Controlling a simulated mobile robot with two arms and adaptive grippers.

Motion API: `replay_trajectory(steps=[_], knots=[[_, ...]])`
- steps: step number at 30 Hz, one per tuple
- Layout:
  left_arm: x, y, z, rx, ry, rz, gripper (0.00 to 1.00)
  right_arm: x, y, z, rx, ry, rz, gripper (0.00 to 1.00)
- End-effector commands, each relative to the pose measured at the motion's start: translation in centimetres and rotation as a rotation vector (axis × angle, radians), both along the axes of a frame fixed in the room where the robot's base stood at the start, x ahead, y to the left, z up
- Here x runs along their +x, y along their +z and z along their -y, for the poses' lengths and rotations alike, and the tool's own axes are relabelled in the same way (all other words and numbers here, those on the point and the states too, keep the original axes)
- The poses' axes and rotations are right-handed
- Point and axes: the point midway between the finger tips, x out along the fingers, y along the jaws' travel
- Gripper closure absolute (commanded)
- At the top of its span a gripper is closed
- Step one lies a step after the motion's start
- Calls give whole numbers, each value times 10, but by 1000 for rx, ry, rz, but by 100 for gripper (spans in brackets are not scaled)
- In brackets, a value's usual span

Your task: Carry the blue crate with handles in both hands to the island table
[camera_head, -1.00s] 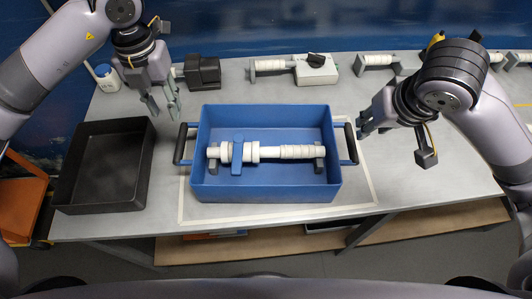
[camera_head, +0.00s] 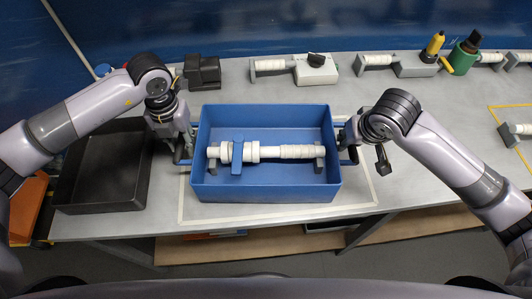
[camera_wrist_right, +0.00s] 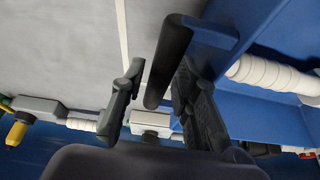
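The blue crate (camera_head: 265,192) stands on the grey table inside a pale outlined rectangle. It holds a white tubular assembly (camera_head: 290,152) with a blue lever and grey end supports. My left gripper (camera_head: 183,152) is at the crate's left handle, its fingers apart around it; the handle is mostly covered. My right gripper (camera_head: 347,152) is at the right handle. In the right wrist view, the right gripper's fingers (camera_wrist_right: 157,100) are open, one on each side of the black handle (camera_wrist_right: 168,60). I cannot make out the island table.
A black tray (camera_head: 100,204) lies close to the crate's left. Along the back are a black block (camera_head: 202,71), a grey device with a white tube (camera_head: 316,69) and a green bottle (camera_head: 463,57). The table's front edge is just in front of the crate.

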Motion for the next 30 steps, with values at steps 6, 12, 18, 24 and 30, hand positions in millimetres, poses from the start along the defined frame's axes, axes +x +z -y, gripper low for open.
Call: replay_trajectory(steps=[6, 12, 18, 24, 30], knots=[[0, 0, 0, 0, 0, 0, 72, 0, 0, 0, 0, 0, 0, 72], [0, 0, 0, -1, 0, 0, 85, 0, 0, 0, 0, 0, 0, 85], [0, 0, 0, -1, 0, 0, 98, 0, 0, 0, 0, -1, 1, 98], [0, 1, 0, -1, 0, 0, 100, 0, 1, 0, 0, -1, 1, 100], [0, 1, 0, -1, 0, 1, 100, 0, 1, 0, 0, -1, 1, 100]])
